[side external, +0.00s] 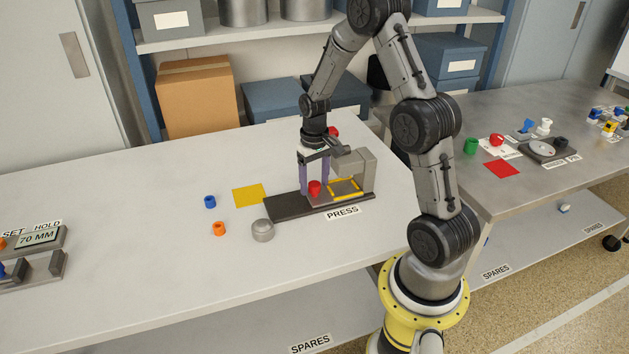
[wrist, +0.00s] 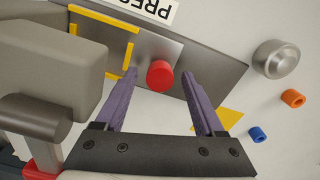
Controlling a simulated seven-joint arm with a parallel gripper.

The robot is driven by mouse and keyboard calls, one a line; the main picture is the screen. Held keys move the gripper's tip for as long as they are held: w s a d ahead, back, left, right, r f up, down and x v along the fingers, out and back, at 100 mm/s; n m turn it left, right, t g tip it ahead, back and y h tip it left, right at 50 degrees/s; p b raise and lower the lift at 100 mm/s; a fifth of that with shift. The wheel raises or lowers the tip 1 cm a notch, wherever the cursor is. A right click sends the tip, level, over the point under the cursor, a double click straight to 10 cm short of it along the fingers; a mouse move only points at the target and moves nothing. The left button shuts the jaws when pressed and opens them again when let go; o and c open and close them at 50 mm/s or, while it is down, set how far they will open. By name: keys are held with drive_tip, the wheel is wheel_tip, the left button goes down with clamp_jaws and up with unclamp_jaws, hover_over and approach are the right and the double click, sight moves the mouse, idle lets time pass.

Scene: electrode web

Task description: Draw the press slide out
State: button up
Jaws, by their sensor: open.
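The press (side external: 358,162) stands on the work table, with a grey head over a dark base plate (side external: 283,206). Its slide is a metal plate (wrist: 150,48) partly framed by yellow strips, with a red knob (wrist: 160,75) on it. The knob also shows in the side view (side external: 315,187). My gripper (side external: 313,188) points down at the knob. In the wrist view my gripper (wrist: 149,74) is open, one purple finger on each side of the knob, with visible gaps. Whether the fingertips reach down to the knob's height is hard to tell.
A metal cylinder (side external: 263,230), a blue ring (side external: 210,201), an orange ring (side external: 219,229) and a yellow square (side external: 249,195) lie left of the press. The grey press head is close beside my gripper. The table's left-centre is mostly clear.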

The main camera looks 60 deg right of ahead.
clamp_jaws()
drive_tip(key=shift+r, duration=0.1)
idle(1.2)
